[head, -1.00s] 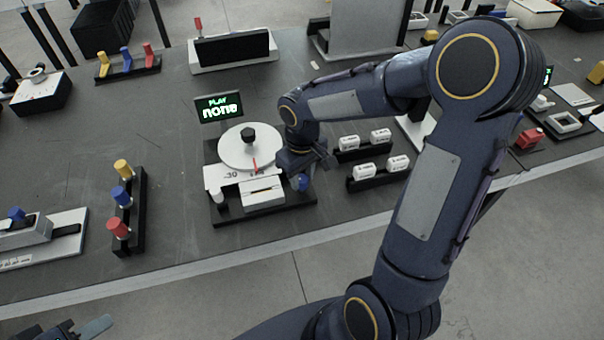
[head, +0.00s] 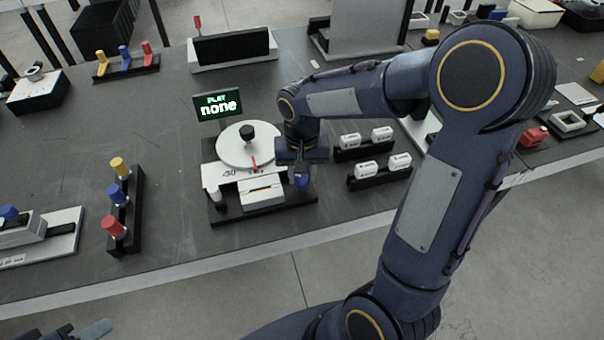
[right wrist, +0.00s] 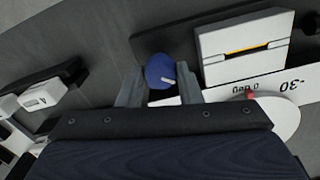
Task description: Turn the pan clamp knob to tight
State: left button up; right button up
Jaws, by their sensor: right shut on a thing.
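The pan device (head: 217,212) stands on the table with a round white disc (head: 236,152), a black knob (head: 247,132) on the disc and a "-30" scale. The blue clamp knob (head: 302,182) is at its right side. My right gripper (head: 302,172) reaches down over the blue knob. In the right wrist view the blue knob (right wrist: 159,72), with a pale pointer mark, sits between the two fingers of my right gripper (right wrist: 160,84), which is shut on it. My left gripper (head: 78,332) shows only partly at the bottom left edge; its jaws cannot be read.
Two racks with white blocks (head: 366,169) stand close to the right of my gripper. A rack of coloured pegs (head: 119,194) is to the left. The table's front edge is near the device.

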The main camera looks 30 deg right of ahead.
aim_at(302, 176)
jog(key=shift+m, duration=2.3)
jog(key=o, duration=1)
jog(key=shift+r, duration=0.15)
notch_tip(302, 176, up, 8)
jog(key=shift+f+p, duration=0.2)
jog(key=shift+p, duration=0.15)
